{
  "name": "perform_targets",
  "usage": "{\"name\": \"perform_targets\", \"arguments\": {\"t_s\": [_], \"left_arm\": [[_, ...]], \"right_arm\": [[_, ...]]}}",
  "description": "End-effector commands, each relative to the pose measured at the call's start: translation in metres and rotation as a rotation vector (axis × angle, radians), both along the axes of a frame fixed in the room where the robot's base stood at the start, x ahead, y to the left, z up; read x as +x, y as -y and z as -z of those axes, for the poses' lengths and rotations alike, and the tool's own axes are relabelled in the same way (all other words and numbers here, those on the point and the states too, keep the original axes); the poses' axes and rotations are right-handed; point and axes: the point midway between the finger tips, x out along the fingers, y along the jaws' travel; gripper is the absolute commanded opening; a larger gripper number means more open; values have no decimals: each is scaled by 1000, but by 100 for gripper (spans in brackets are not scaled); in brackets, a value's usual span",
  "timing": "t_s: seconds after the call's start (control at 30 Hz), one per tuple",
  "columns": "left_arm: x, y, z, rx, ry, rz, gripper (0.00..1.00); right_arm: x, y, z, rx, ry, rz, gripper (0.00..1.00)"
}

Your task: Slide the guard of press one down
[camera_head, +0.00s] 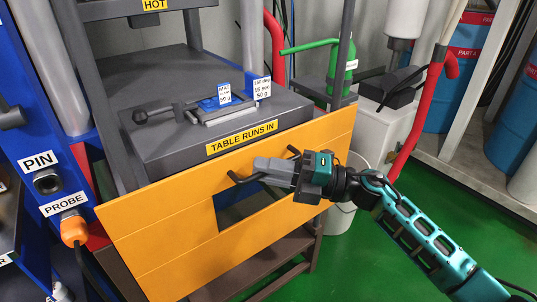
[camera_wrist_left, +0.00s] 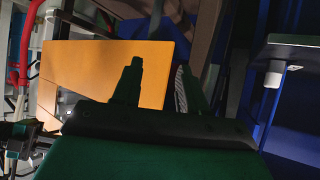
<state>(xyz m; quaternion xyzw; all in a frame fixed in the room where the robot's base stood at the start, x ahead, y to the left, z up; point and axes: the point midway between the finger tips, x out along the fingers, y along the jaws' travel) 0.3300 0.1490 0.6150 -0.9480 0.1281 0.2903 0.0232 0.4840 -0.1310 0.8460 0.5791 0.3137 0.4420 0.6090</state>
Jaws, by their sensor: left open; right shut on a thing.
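The orange guard (camera_head: 160,235) is a wide panel with a rectangular opening, standing tilted in the picture across the front of the grey press (camera_head: 155,145). Its top edge lies just below the "TABLE RUNS IN" label. A dark bar handle (camera_head: 239,179) is on its upper part. My right gripper (camera_head: 262,168) is shut on the handle, covering its middle. The guard also shows in the left wrist view (camera_wrist_left: 95,65), beyond my left gripper (camera_wrist_left: 160,78), which is open with nothing between its fingers. No press number is readable.
On the press table lies a dark tool with a handle (camera_head: 160,113) beside small labelled blocks (camera_head: 262,90). A blue panel with an orange probe plug (camera_head: 74,230) stands at the left. A white bucket (camera_head: 340,215) stands behind my right arm. Green floor is clear at the lower right.

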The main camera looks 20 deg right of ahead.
Motion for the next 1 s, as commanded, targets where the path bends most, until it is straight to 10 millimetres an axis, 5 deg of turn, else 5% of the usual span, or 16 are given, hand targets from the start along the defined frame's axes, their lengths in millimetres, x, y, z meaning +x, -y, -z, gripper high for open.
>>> {"name": "perform_targets", "arguments": {"t_s": [0.03,0.23,0.8,0.83,1.0], "left_arm": [[1,2,12,-3,-1,1,43],[5,8,16,-17,0,9,43],[5,12,15,-24,-3,19,43],[5,12,15,-24,-3,19,43],[5,12,15,-23,-2,18,43]], "right_arm": [[-1,0,22,-3,-6,-2,0],[-1,0,50,-2,-5,-3,0],[-1,0,64,-7,-10,-1,0],[-1,0,64,-7,-10,-1,18],[-1,0,63,-6,-8,-1,34]]}}
